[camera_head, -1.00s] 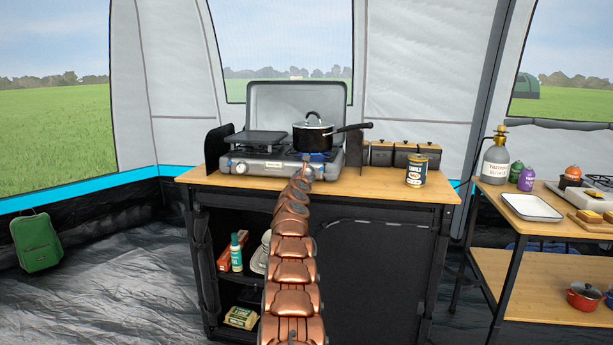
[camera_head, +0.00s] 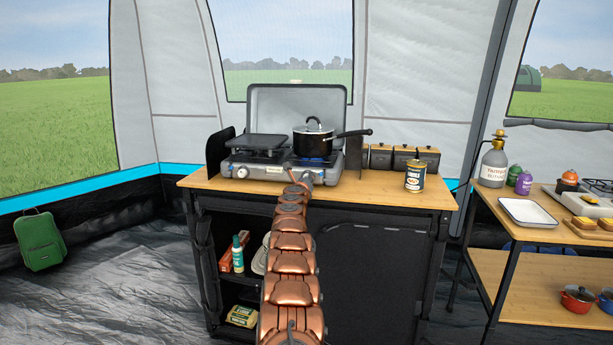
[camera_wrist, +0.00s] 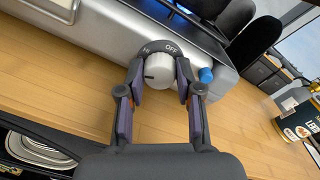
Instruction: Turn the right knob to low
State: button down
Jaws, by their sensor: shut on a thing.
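The camping stove (camera_head: 272,172) stands on the wooden-topped cabinet with its lid raised. Its right knob (camera_wrist: 160,72) shows in the wrist view, white with a dark indicator line and a dark dial ring marked OFF and HI. The line points to the left, below the HI mark. My gripper (camera_wrist: 160,84) is shut on the right knob, one finger on each side. In the head view my copper-coloured arm hides most of the knob. A blue flame shows under the black pot (camera_head: 316,140) on the right burner. The left knob (camera_head: 241,172) is clear of my gripper.
A can (camera_head: 415,176) stands on the cabinet top (camera_head: 365,190) to the right, with dark canisters (camera_head: 403,157) behind it. A blue knob-like part (camera_wrist: 206,75) sits close to my right finger. The pot's handle (camera_head: 354,133) sticks out right.

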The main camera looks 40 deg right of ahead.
jog(key=n+p, duration=0.1)
jog(key=n, duration=0.1)
jog(key=n+p, duration=0.2)
jog(key=shift+w+a+r, duration=0.1)
jog(key=shift+w+r, duration=0.05)
jog(key=shift+r, duration=0.05)
jog(key=shift+n+p, duration=1.2)
jog(key=shift+n, duration=0.4)
jog(key=shift+f, duration=0.1)
jog(key=c, duration=1.1)
grip_release()
jog(key=o, duration=0.3)
jog(key=shift+f+g, duration=0.1)
jog(key=shift+g, duration=0.2)
jog(key=shift+o, duration=0.2)
